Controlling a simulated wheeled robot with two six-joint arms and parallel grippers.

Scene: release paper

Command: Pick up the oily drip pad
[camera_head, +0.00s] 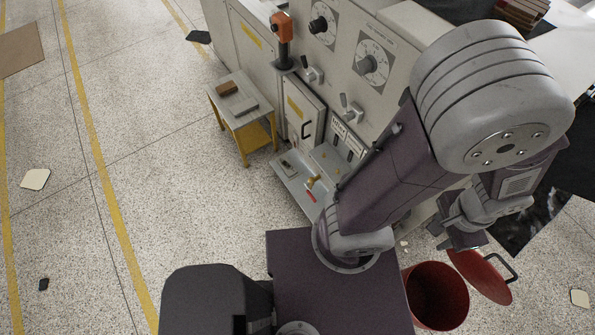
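I cannot tell for certain which thing is the oily drip pad. A black, glossy, mottled sheet (527,222) lies on the floor at the right, partly hidden behind my arm. A small dark flat piece (198,37) lies on the floor at the top, left of the machine. My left gripper (462,241) hangs at the right, left of the glossy sheet in the picture and above the red bin. Its fingers are small and dark, and I cannot tell whether they are open or hold anything. My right gripper is not in view.
An open red bin (437,297) stands at the lower right, its red lid (482,277) tilted beside it. A grey machine (340,60) with dials stands at the top centre. A small yellow-legged table (244,120) is beside it. The floor at the left is mostly clear.

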